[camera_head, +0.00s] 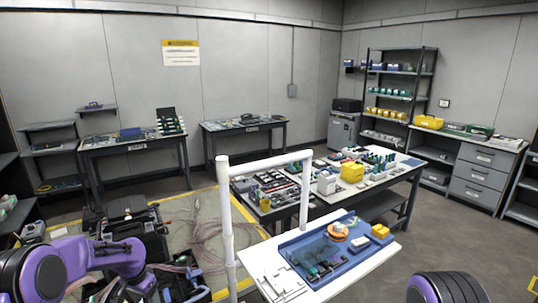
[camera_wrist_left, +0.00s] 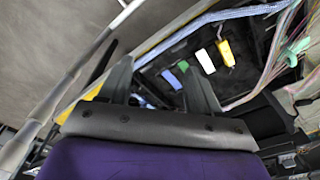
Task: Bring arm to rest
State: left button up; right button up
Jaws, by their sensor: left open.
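My left arm (camera_head: 75,257) comes in from the lower left, purple and black, and reaches toward the black open case (camera_head: 135,228) on the floor area. In the left wrist view my left gripper (camera_wrist_left: 160,85) is open, its two dark fingers spread apart with nothing seen between them. Beyond the fingers lie a dark tray, a yellow piece (camera_wrist_left: 226,53), a white piece (camera_wrist_left: 205,62) and a blue piece (camera_wrist_left: 171,79). In the head view I cannot make out the left fingertips. Only a rounded black and purple part of my right arm (camera_head: 447,289) shows at the bottom right; its gripper is out of view.
A white pipe frame (camera_head: 227,225) stands between the left arm and a white table (camera_head: 345,284) with a blue tray (camera_head: 297,243). Loose cables (camera_head: 195,232) lie on the floor mat near the case. A cluttered workbench (camera_head: 400,172) stands behind. Grey floor at right is clear.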

pick_arm(q)
jog(key=s+d+f+n+t+y+b, duration=0.1)
jog(key=s+d+f+n+t+b, duration=0.2)
jog(key=f, duration=0.5)
jog(key=s+d+f+n+t+b, duration=0.1)
jog(key=s+d+f+n+t, duration=0.15)
jog(key=s+f+n, duration=0.45)
jog(key=s+f+g+b, duration=0.1)
jog(key=s+f+b, duration=0.2)
jog(key=s, duration=0.6)
jog(key=s+d+f+g+y+b, duration=0.1)
jog(key=s+f+b, duration=0.2)
jog(key=s, duration=0.7)
jog(key=s+f+g+y+b, duration=0.1)
jog(key=s+f+b, duration=0.3)
jog(key=s, duration=0.6)
jog(key=shift+d+f, duration=0.25)
jog(key=shift+f, duration=0.6)
pick_arm(e)
notch_tip(320, 180, down, 14)
jog(key=shift+w+f, duration=0.2)
jog(key=shift+w, duration=0.15)
pick_arm(q)
jog(key=shift+s, duration=0.15)
pick_arm(e)
jog(key=shift+s, duration=0.1)
